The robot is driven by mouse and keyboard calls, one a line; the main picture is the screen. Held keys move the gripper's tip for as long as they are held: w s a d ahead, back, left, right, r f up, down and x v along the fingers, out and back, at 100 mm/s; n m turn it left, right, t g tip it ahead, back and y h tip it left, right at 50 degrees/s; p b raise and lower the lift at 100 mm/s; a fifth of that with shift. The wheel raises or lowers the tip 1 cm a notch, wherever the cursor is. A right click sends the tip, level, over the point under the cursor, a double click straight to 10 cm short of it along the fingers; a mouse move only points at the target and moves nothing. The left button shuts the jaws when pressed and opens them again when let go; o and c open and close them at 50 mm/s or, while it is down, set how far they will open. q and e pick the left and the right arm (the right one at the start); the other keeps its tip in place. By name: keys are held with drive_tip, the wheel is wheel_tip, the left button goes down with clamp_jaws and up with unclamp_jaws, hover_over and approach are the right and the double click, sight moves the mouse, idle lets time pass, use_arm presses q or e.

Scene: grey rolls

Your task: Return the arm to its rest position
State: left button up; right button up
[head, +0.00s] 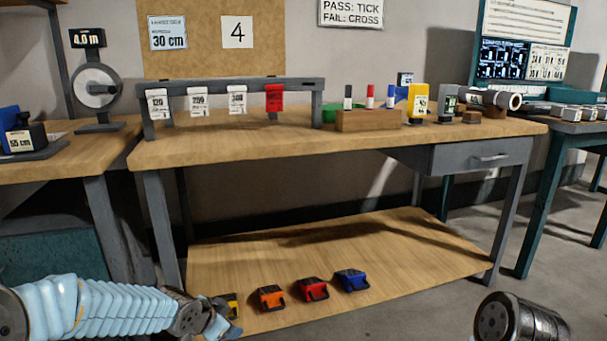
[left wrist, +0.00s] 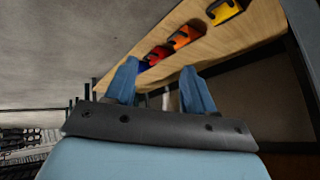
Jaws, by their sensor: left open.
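My left arm reaches in from the lower left in the head view. Its gripper (head: 222,318) is at the front left edge of the workbench's lower shelf (head: 400,265), beside a yellow block-like item (head: 232,304) that it partly hides. In the left wrist view the two blue fingers of the gripper (left wrist: 160,88) are apart with nothing between them. Beyond them on the shelf lie the yellow item (left wrist: 225,12), an orange one (left wrist: 185,37), a red one (left wrist: 157,53) and a blue one. Only a dark metal part of my right arm shows, at the lower right; its gripper is out of view.
The workbench top (head: 250,150) carries a rack (head: 232,85) with hanging tags, a wooden marker block (head: 367,120) and small devices. A leg (head: 160,230) stands near my left arm. A side bench (head: 60,160) is at left. The floor at front right is open.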

use_arm(q)
drive_tip(key=s+d+f+n+g, duration=0.2)
drive_tip(key=s+f+n, duration=0.1)
drive_tip(key=s+f, duration=0.55)
drive_tip(key=s+d+f+n+g+h, duration=0.15)
drive_tip(key=s+f+n, duration=0.25)
drive_tip(key=s+f, duration=0.45)
drive_tip(key=s+d+f+n+g+y, duration=0.1)
drive_tip(key=s+d+f+n+g, duration=0.15)
drive_tip(key=s+f, duration=0.6)
wheel_tip(320, 180, up, 11)
drive_tip(key=n+p, duration=0.1)
drive_tip(key=p, duration=1.1)
drive_tip(key=shift+s+d+f+h+p, duration=0.2)
drive_tip(key=shift+s+h+p, duration=0.05)
drive_tip(key=shift+h+p, duration=0.1)
